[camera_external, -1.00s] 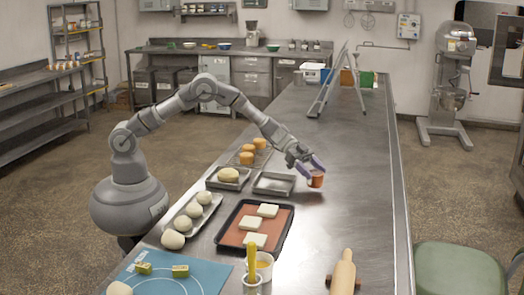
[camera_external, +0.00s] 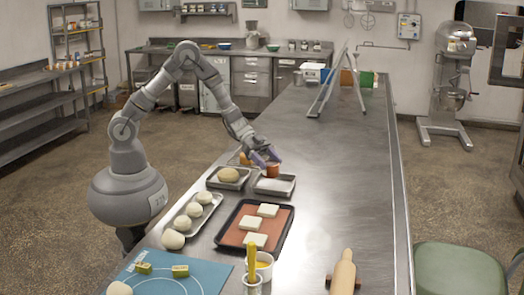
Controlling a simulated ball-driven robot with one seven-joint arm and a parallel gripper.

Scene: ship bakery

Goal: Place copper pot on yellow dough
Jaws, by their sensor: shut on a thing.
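The small copper pot (camera_external: 273,170) is in my gripper (camera_external: 267,159), which has purple fingers and is shut on it. The yellow dough (camera_external: 229,174) is a rounded lump in another small metal tray (camera_external: 214,184), to the left of the pot. My gripper and the pot are apart from the dough.
Orange buns (camera_external: 245,158) behind are mostly hidden by my arm. A long tray (camera_external: 187,228) of pale dough balls and a dark baking tray (camera_external: 235,246) with white squares lie nearer.

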